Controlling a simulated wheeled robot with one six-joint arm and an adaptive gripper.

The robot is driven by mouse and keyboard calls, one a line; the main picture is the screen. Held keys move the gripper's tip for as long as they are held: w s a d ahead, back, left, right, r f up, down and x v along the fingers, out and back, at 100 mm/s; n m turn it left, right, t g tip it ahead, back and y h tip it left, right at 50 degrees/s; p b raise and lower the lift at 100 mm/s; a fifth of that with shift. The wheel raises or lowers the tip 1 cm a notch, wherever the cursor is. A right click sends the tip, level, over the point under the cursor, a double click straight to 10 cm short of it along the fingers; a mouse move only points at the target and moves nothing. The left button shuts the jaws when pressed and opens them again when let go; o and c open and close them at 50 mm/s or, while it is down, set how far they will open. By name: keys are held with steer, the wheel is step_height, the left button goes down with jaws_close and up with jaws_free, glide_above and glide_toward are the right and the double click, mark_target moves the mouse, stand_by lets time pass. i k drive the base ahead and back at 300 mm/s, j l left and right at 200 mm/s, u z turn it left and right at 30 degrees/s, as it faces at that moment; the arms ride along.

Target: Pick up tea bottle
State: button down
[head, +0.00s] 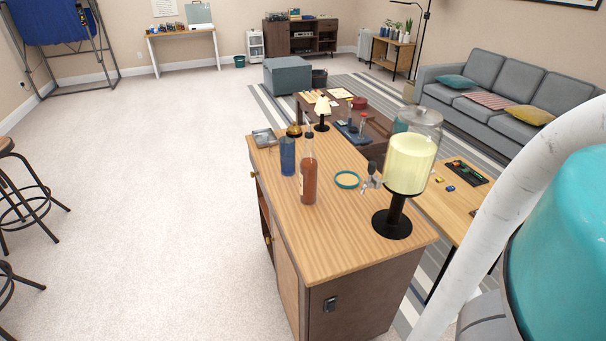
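A tall bottle with reddish-brown contents and a thin neck (309,183), which looks like the tea bottle, stands upright on the wooden cabinet top (330,232). No readable label shows on it. A dark blue cylinder (288,157) stands just behind it to the left, close beside it in the picture. My arm shows only as large teal and white parts at the right edge. My gripper is not in view.
A drink dispenser with pale yellow contents (410,165) stands on a black foot at the cabinet's right side. A teal-rimmed dish (347,180) lies between it and the bottle. Open carpet (150,210) lies left; bar stools (22,190) stand at the left edge.

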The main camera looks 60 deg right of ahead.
mark_target(309, 163)
steer(key=z, duration=1.25)
steer(key=k+j, duration=0.35)
steer(key=k, duration=0.1)
